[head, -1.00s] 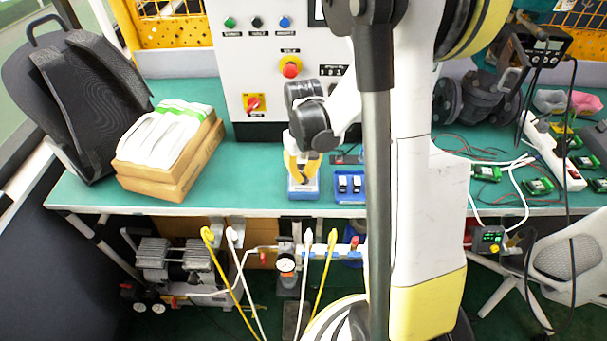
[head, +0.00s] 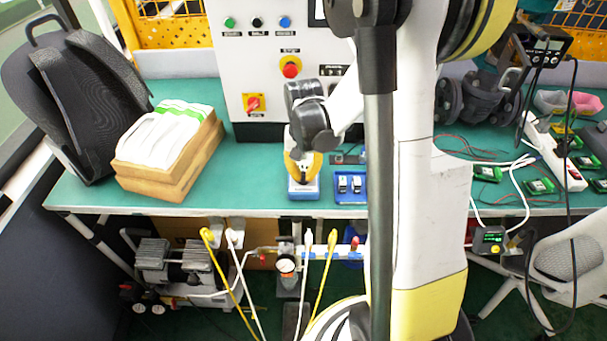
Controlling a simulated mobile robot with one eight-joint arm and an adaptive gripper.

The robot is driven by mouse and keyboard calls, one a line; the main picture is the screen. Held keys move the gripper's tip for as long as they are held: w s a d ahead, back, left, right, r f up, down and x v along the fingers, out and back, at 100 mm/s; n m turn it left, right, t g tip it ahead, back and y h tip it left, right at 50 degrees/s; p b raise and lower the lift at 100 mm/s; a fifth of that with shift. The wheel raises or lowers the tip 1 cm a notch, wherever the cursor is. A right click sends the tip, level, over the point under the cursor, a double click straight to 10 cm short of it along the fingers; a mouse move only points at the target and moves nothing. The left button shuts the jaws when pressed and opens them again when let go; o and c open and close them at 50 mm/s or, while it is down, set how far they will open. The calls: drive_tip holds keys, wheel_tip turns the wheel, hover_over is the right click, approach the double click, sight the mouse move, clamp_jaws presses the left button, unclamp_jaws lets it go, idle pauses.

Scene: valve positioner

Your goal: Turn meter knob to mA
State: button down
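A small yellow, blue and white item (head: 303,190), which looks like the meter, sits on the green bench below my wrist. Its knob and markings are too small and covered to read. My dark wrist links hang directly over it. My gripper (head: 304,165) is at the lower end of the wrist, over or against the item's yellow upper part. The fingers are not clearly separable from the item, so I cannot tell whether they touch the knob or how wide they are.
A blue tray (head: 350,198) with small parts stands just right of the meter. A control cabinet (head: 270,75) rises behind. Cardboard boxes (head: 170,160) and a black backpack (head: 75,95) are at left. Cables, a power strip (head: 560,165) and a dark valve (head: 490,100) are at right.

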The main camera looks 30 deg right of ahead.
sight(303, 176)
drive_tip(key=c, duration=1.5)
unclamp_jaws()
wheel_tip(303, 176, up, 12)
drive_tip(key=s+a+r+n+t, duration=0.3)
drive_tip(key=s+a, duration=0.2)
drive_tip(key=a, duration=0.1)
drive_tip(key=s+a+r+n+t, duration=0.3)
drive_tip(key=s+a+t, duration=0.1)
drive_tip(key=s+a, duration=0.2)
drive_tip(key=shift+a+n, duration=0.4)
drive_tip(key=shift+a, duration=0.4)
